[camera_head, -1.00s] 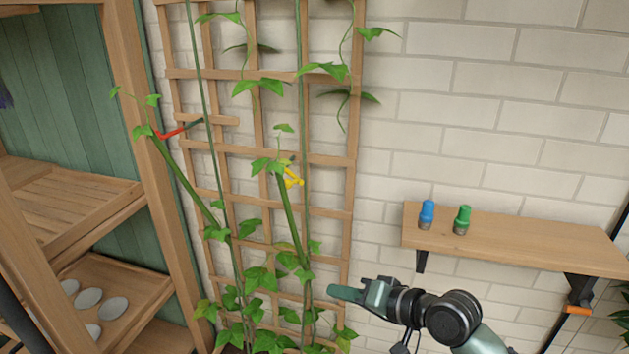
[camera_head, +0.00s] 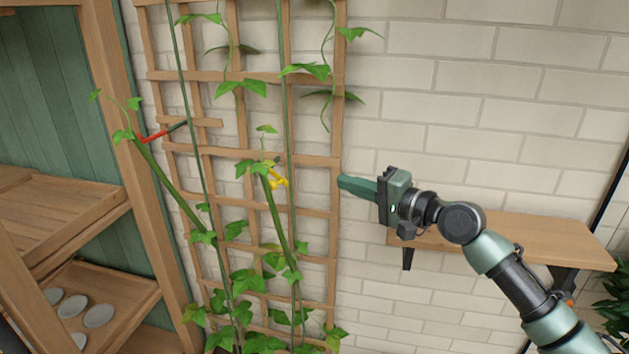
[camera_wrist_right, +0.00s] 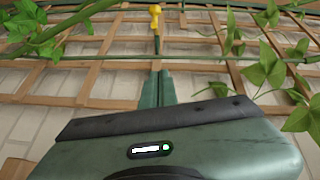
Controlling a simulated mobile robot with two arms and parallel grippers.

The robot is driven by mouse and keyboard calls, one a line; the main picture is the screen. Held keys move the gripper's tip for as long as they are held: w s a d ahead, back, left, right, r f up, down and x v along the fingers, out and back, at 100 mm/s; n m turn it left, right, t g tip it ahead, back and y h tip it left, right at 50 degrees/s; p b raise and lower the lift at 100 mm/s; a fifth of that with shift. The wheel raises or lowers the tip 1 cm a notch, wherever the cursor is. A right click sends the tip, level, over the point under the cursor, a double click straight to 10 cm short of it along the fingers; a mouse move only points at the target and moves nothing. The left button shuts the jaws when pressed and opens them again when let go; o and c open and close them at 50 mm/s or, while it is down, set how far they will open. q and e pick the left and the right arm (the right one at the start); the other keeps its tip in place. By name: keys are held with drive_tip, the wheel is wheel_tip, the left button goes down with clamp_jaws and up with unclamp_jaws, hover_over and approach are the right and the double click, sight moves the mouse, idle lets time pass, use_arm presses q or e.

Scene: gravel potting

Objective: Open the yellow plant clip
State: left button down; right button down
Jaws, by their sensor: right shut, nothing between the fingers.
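The yellow plant clip (camera_head: 278,180) sits on the trellis at the upper part of a climbing stem, beside a green cane. It also shows in the right wrist view (camera_wrist_right: 155,12), at the top, beyond my fingers. My right gripper (camera_head: 341,183) is shut and empty, to the right of the clip at about its height in the head view, with a gap between them. In the right wrist view its closed green fingers (camera_wrist_right: 157,88) point toward the clip. Whether the clip is open or shut is too small to tell. My left gripper is not in view.
A red clip (camera_head: 156,135) is on another stem to the left. The wooden trellis (camera_head: 337,130) stands against a white brick wall, with leafy vines around it. A wooden shelf (camera_head: 540,240) is behind my right arm. A wooden rack (camera_head: 70,235) with pale stones stands at the left.

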drive_tip(key=w+a+f+p, duration=0.1)
drive_tip(key=w+a+p, duration=0.3)
drive_tip(key=a, duration=0.6)
drive_tip(key=shift+w+a+f+p, duration=0.15)
drive_tip(key=shift+w+p, duration=0.25)
drive_tip(key=shift+p, duration=0.3)
drive_tip(key=shift+s, duration=0.1)
